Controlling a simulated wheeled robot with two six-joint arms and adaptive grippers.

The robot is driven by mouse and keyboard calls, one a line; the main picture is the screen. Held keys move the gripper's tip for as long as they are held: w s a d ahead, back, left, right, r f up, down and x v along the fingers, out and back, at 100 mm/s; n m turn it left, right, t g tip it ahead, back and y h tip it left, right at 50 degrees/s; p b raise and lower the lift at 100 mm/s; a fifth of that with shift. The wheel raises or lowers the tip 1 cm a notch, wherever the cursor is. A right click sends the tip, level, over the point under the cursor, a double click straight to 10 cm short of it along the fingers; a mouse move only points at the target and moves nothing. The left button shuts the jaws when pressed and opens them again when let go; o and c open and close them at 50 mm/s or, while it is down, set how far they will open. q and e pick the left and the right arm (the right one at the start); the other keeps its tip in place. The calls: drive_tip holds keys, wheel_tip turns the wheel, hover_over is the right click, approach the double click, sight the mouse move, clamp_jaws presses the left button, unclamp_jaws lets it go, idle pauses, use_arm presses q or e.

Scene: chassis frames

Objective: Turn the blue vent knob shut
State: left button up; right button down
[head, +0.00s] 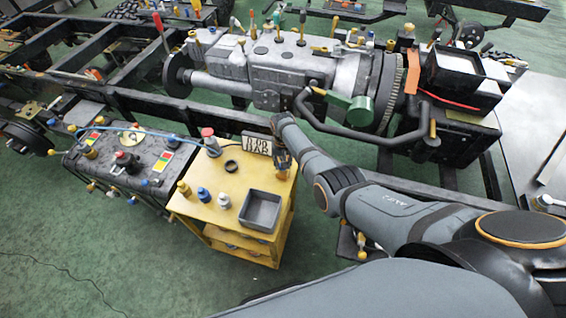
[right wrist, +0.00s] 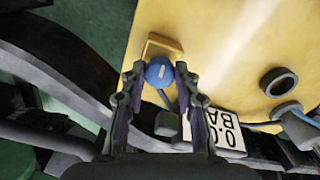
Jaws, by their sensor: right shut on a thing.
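The blue vent knob (right wrist: 159,70) shows in the right wrist view, round, with a short white mark on its face. It sits between the two fingertips of my right gripper (right wrist: 159,77), which is shut on it. In the head view my right gripper (head: 282,158) points down at the back right corner of the yellow cart (head: 225,185), beside the display sign; the knob cannot be made out there. The sign (head: 256,145) reads about 0.0 BAR, and it also shows in the right wrist view (right wrist: 228,130). My left gripper is not in view.
The cart top holds a black ring (head: 231,166), a grey tray (head: 261,210), several small bottles (head: 203,194) and a red-topped fitting (head: 209,140) with a blue hose. A dark bench (head: 120,165) stands to the left. A large gearbox (head: 285,70) on the chassis lies behind.

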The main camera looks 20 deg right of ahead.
drive_tip(key=shift+m, duration=0.6)
drive_tip(key=c, duration=1)
unclamp_jaws()
wheel_tip(320, 180, up, 12)
